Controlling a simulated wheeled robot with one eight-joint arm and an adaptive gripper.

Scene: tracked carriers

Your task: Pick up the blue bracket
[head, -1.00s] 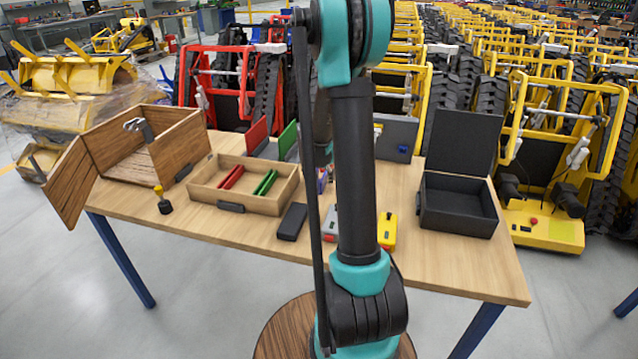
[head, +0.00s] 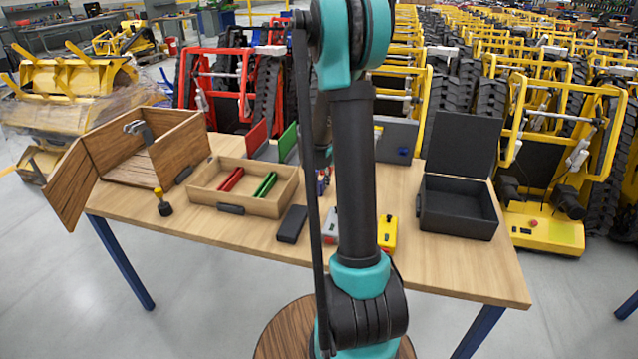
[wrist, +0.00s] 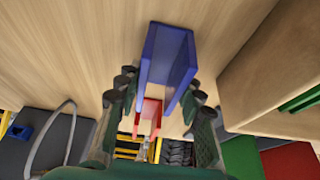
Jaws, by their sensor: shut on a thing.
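The blue bracket (wrist: 166,52) is a U-shaped piece in the wrist view, between the fingers of my gripper (wrist: 163,92). The fingers are shut on its sides. Pale wood shows around and through the bracket; I cannot tell whether it touches the table. In the head view my own arm hides the gripper and most of the bracket's area; only small blue and red bits (head: 323,181) show beside the arm. A red piece (wrist: 150,112) shows beyond the bracket in the wrist view.
On the table (head: 455,270) stand a wooden tray (head: 240,205) with red and green pieces, an open wooden box (head: 180,150), an open black case (head: 457,222), a black block (head: 292,223) and a yellow item (head: 388,232). The tray wall (wrist: 240,85) is close at the gripper's right.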

